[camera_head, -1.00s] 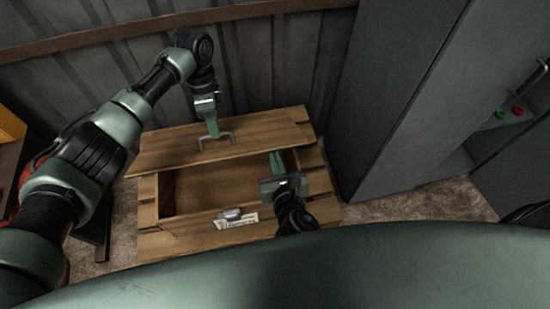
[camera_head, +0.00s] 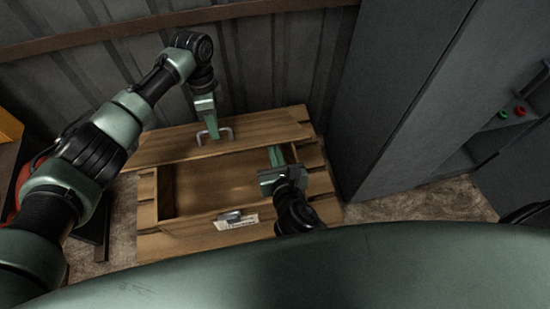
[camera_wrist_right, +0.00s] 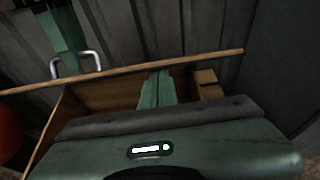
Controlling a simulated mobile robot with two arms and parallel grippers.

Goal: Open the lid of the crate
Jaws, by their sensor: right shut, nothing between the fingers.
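The wooden crate (camera_head: 165,226) stands on the floor, its box open toward me, with a metal latch and a white label on its front. Its wooden lid (camera_head: 262,130) is raised and tilted back at the rear edge. A grey handle is on the lid, and my left gripper (camera_head: 213,134) is at this handle; whether its fingers are closed on it is too small to tell. My right gripper (camera_head: 275,154) is shut and empty, over the right part of the crate opening. In the right wrist view, its fingers (camera_wrist_right: 157,88) point toward the lid's lower side.
A corrugated wall with a brown rail (camera_head: 160,24) is close behind the crate. A tall grey cabinet (camera_head: 400,90) stands to the right, near a panel with a red and a green button. A yellow object (camera_head: 10,125) is at the far left.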

